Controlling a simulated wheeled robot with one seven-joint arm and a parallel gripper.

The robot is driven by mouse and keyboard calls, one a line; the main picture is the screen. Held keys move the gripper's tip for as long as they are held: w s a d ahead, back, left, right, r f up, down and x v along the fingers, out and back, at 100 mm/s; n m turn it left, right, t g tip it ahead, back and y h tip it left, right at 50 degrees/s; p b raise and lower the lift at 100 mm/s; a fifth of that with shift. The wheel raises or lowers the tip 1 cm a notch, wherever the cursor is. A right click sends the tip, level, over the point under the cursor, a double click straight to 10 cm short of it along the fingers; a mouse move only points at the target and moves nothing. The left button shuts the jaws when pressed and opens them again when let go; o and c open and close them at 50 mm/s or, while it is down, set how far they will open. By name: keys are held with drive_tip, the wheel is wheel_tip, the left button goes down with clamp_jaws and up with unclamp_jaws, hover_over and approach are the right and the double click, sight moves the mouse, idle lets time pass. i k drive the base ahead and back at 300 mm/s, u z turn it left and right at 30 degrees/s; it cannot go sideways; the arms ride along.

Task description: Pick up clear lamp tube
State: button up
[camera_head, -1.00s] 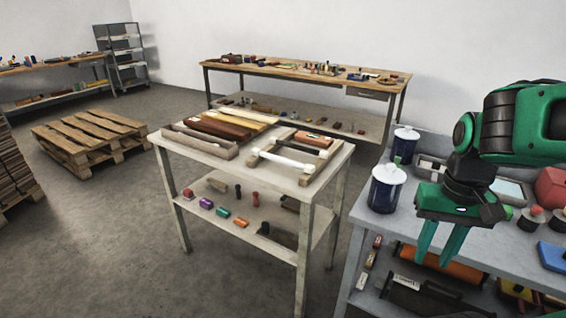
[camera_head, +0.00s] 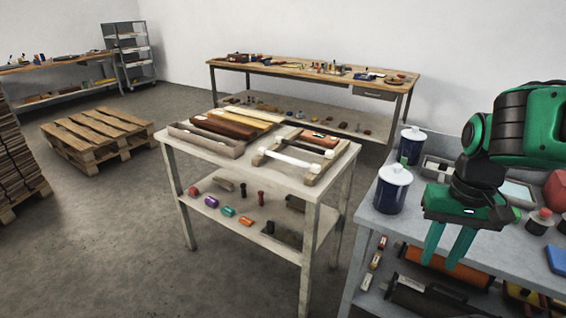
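A pale white tube, seemingly the clear lamp tube (camera_head: 290,158), lies across two wooden rests on the top of the small table (camera_head: 200,151) in the middle. It looks whitish, and I cannot tell whether it is see-through. My gripper (camera_head: 447,250) hangs at the right, pointing down in front of the grey bench, well apart from the tube. Its two green fingers are parted with nothing between them.
The grey bench (camera_head: 420,231) at the right holds two blue cans with white lids (camera_head: 393,190). Beside the tube, a tray (camera_head: 216,146) holds several brown and yellow lengths. A pallet (camera_head: 97,135) lies at left. Floor left of the small table is clear.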

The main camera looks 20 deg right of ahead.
sight(316, 169)
drive_tip(key=u, duration=2.05)
drive_tip(key=k, duration=0.9)
drive_tip(key=z, duration=1.3)
drive_tip(key=i, duration=1)
